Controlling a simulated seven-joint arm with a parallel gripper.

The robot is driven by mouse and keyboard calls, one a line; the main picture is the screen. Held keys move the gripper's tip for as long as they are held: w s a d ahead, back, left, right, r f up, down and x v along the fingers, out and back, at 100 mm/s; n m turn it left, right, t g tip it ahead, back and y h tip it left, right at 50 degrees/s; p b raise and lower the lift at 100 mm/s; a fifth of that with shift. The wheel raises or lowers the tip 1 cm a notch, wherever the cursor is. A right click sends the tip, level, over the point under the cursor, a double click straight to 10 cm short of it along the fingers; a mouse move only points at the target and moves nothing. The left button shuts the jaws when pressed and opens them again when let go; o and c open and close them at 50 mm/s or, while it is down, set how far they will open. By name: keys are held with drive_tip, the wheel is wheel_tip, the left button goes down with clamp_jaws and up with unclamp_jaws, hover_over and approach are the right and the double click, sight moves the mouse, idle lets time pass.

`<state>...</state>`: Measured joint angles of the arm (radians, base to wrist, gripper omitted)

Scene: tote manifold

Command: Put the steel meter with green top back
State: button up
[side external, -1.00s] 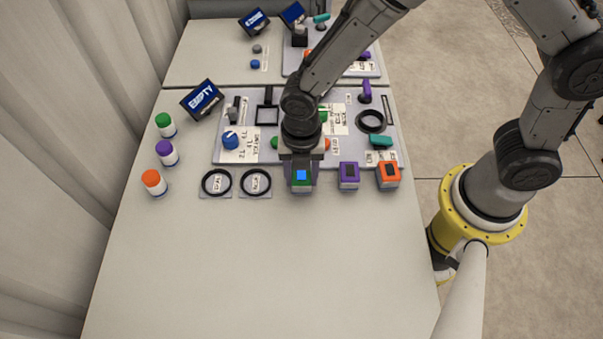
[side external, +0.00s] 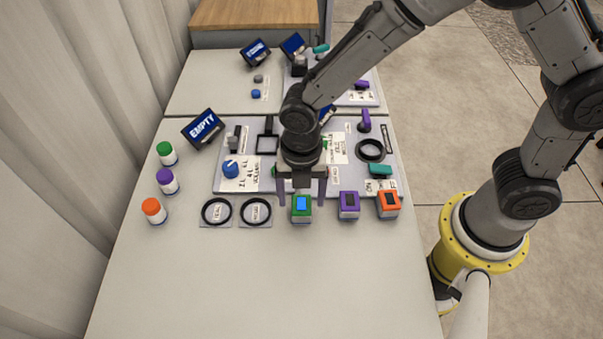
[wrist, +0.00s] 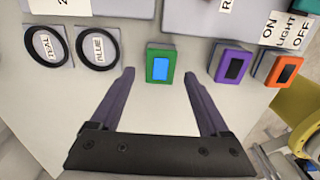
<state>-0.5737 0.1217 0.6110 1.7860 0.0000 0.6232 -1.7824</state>
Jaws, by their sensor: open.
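The steel meter with green top (side external: 301,208) stands upright on the table, at the left of a row of three meters. Its screen is lit blue, and it also shows in the wrist view (wrist: 160,66). My gripper (side external: 302,203) is open and empty above it, with the two fingers spread wide to its left and right. In the wrist view the meter lies just beyond the gap between the fingertips (wrist: 159,74). I see no contact between fingers and meter.
A purple-topped meter (side external: 349,205) and an orange-topped meter (side external: 388,205) stand to the right. Two black rings (side external: 255,212) lie to the left. Behind is a grey panel (side external: 222,180) with knobs and a square frame (side external: 267,143). Three capped bottles (side external: 167,182) stand at left. The front table is clear.

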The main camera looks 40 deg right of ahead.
sight(302, 206)
drive_tip(key=s+d+r+m+t, duration=0.1)
drive_tip(key=d+r+m, duration=0.2)
drive_tip(key=r, duration=0.4)
drive_tip(key=d+r+m, duration=0.3)
drive_tip(key=r, duration=0.5)
drive_tip(key=s+d+r+m+t, duration=0.2)
drive_tip(key=s+d+m, duration=0.4)
drive_tip(key=m, duration=0.4)
drive_tip(key=s+d+r+m+t, duration=0.2)
drive_tip(key=s+d+r+m, duration=0.2)
drive_tip(key=m, duration=0.7)
drive_tip(key=shift+s+d+t, duration=0.3)
drive_tip(key=shift+s+d, duration=1.1)
drive_tip(key=shift+d, duration=0.35)
